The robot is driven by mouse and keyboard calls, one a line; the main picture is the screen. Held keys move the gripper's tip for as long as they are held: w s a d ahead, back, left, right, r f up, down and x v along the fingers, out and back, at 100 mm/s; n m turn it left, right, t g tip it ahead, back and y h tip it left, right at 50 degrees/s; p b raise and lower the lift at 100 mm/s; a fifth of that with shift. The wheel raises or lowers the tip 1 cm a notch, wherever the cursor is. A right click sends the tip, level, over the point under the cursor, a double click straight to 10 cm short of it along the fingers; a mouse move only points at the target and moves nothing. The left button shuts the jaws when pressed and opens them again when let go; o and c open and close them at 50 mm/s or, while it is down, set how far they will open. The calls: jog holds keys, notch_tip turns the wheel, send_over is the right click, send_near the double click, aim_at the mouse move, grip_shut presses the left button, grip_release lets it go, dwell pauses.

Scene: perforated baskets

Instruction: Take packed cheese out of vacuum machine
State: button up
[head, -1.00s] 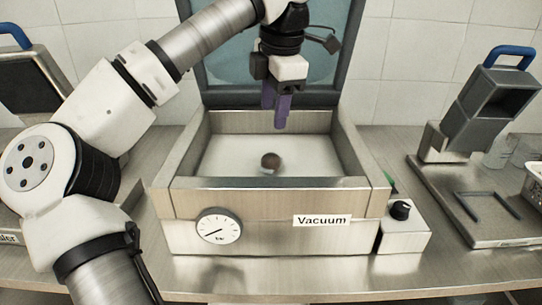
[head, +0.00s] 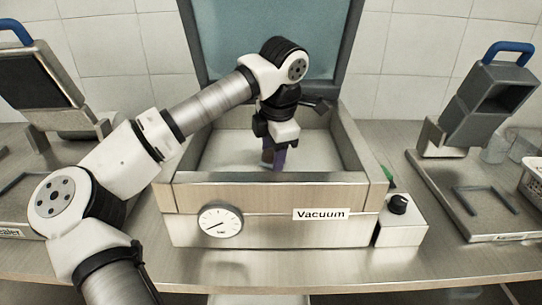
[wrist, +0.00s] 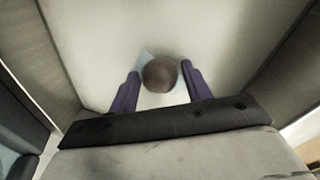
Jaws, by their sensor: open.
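The vacuum machine (head: 265,198) stands on the counter with its lid (head: 330,45) raised and a "Vacuum" label on its front. My gripper (head: 274,160) is down inside its chamber, fingers pointing downward. In the wrist view, a round brown object (wrist: 159,74), which looks like the packed cheese, lies on the pale chamber floor with a faint light-blue film beside it. The purple fingers of my gripper (wrist: 160,88) are open, one on each side of it. I cannot tell whether they touch it. In the head view the gripper mostly hides the cheese.
Metal chamber walls (head: 355,150) surround the gripper closely. Grey sealer-like devices with blue handles stand at left (head: 50,85) and right (head: 485,105). A white basket (head: 534,180) is at the right edge.

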jog(key=c, duration=0.8)
